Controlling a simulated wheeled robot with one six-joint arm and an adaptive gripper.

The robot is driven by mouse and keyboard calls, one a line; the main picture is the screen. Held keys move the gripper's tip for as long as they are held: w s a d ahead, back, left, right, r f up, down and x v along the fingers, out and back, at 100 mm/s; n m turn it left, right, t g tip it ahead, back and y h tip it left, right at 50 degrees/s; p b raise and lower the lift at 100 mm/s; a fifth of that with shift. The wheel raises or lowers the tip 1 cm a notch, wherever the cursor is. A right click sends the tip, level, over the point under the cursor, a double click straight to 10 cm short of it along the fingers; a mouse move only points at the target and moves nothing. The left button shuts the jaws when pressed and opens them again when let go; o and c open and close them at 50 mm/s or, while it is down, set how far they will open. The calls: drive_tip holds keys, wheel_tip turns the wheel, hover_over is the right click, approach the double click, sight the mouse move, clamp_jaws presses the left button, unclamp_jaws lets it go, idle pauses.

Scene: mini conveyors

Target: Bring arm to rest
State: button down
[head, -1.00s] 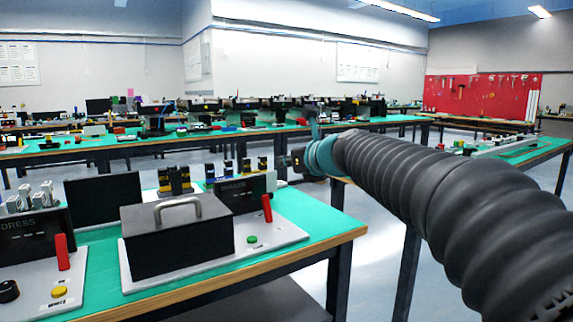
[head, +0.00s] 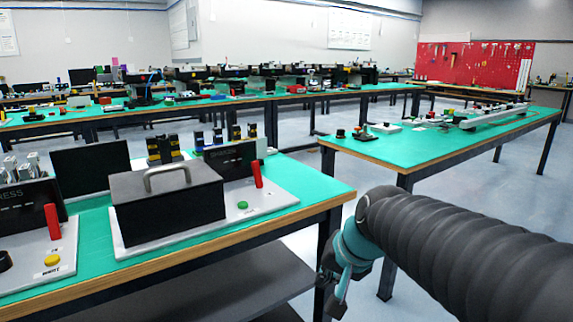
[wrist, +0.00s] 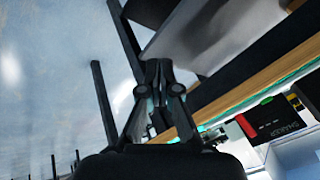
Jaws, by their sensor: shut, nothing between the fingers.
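My arm, in a black ribbed sleeve, reaches in from the right of the head view. My gripper (head: 334,288) hangs at its end, pointing down, beside the front right corner of the near green-topped table (head: 312,182) and below its top level. In the wrist view my gripper (wrist: 158,70) has its fingers together with nothing between them. The table's wooden edge (wrist: 250,80) shows to the right of the fingers there.
A dark box with a handle (head: 167,205) stands on a white panel (head: 275,205) with a red lever and a green button. Another green table (head: 400,148) stands behind at the right, with a long rail device (head: 495,116). Open floor (head: 480,185) lies between and beyond the tables.

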drive_tip(key=s+d+f+n+h, duration=0.4)
drive_tip(key=s+d, duration=0.3)
drive_tip(key=s, duration=0.4)
drive_tip(key=m+t+y+b, duration=0.5)
drive_tip(key=m+y, duration=0.4)
drive_tip(key=m, duration=2.1)
approach(257, 167)
drive_tip(key=shift+t, duration=0.7)
drive_tip(key=x, duration=0.4)
drive_tip(key=f+x, duration=0.1)
drive_tip(key=x, duration=0.1)
drive_tip(key=shift+a+f+p, duration=0.15)
drive_tip(key=shift+a+p, duration=0.15)
drive_tip(key=shift+a, duration=0.1)
drive_tip(key=shift+w+a, duration=0.1)
drive_tip(key=shift+w, duration=0.05)
